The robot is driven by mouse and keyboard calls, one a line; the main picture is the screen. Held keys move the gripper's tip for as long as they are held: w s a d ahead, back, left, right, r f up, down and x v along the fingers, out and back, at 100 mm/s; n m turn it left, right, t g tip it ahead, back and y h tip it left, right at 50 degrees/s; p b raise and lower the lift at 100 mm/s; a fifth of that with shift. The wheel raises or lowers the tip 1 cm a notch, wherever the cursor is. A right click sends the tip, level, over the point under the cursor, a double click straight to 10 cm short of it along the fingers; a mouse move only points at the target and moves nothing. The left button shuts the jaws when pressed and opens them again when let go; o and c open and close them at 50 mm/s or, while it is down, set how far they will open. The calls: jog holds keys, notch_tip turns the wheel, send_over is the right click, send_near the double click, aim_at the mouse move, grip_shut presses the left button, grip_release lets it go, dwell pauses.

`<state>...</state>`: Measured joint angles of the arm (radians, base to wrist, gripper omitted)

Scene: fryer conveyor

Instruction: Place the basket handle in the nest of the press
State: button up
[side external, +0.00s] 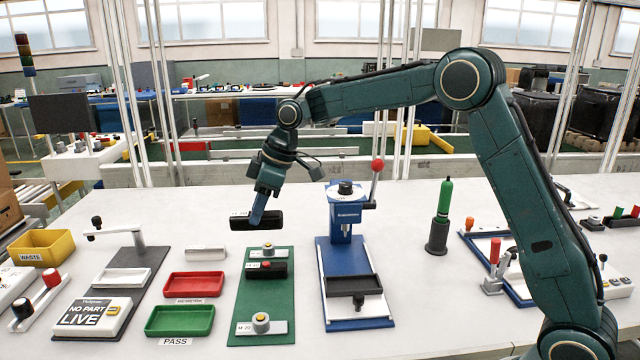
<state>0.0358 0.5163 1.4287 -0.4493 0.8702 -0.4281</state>
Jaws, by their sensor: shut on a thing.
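My gripper (260,208) points down and is shut on a black bar-shaped basket handle (268,220). It holds the handle in the air above the back end of the green board, left of the press. A pale label shows at the handle's left end. The blue press (344,215) stands upright right of my gripper, with a red-knobbed lever at its right side. A black tray-like nest (355,286) sits on the front part of the press's blue base and looks empty. The fingertips are partly hidden against the handle.
The green board (257,302) bears another black block (278,269) and labelled round fittings. Left of it are a red tray (195,285) and a green tray (180,321). Right of the press, a green-topped bottle (445,205) stands in a dark holder, with bare table between.

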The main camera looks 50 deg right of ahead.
jog(key=s+d+r, duration=0.2)
jog(key=s+d, duration=1.2)
jog(key=d, duration=0.2)
jog(key=f, duration=1.5)
jog(key=shift+s+a+f, duration=0.1)
jog(key=shift+a+f, duration=0.1)
jog(key=shift+f, duration=0.1)
jog(key=shift+f, duration=2.05)
jog(key=shift+f, duration=0.15)
jog(key=o, duration=1)
